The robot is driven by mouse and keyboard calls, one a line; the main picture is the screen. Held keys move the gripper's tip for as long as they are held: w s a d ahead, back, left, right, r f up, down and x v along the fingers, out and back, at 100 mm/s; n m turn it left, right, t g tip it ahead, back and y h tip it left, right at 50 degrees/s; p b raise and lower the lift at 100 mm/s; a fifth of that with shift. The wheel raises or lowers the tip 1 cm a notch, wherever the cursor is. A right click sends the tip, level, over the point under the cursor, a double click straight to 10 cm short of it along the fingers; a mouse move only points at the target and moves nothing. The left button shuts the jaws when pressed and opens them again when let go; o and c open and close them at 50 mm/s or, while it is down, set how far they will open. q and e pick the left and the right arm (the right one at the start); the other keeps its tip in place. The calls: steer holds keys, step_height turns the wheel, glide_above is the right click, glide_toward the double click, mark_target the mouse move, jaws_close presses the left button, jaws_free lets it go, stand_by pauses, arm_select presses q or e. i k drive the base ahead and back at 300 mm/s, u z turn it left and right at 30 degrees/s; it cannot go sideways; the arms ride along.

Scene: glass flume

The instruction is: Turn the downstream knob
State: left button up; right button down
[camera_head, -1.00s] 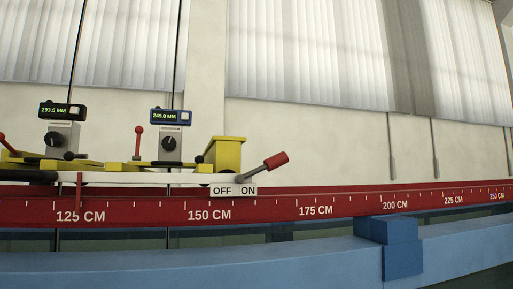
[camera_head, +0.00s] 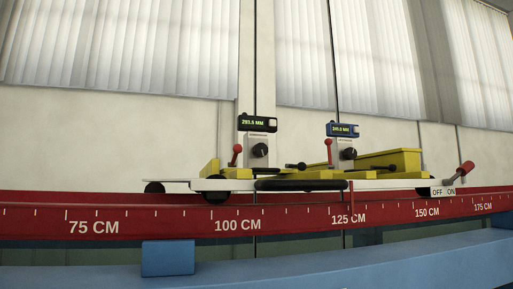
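Two black knobs sit on grey gauge posts on the carriage (camera_head: 300,185). The left knob (camera_head: 260,150) is under a black display (camera_head: 257,124) reading about 293.5 MM. The right knob (camera_head: 348,154) is under a blue-framed display (camera_head: 343,130) reading about 245.0 MM. No label shows which knob is the downstream one. Neither of my grippers is in view, and nothing touches either knob.
The carriage stands on a red rail (camera_head: 180,222) marked in centimetres. A red-tipped lever (camera_head: 465,169) rises by an OFF/ON plate at its right end. Two smaller red-topped levers stand near the posts. A blue beam (camera_head: 330,262) with a block (camera_head: 168,257) runs in front.

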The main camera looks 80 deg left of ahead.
mark_target(261, 150)
steer(key=k, duration=0.9)
steer(key=u, duration=0.4)
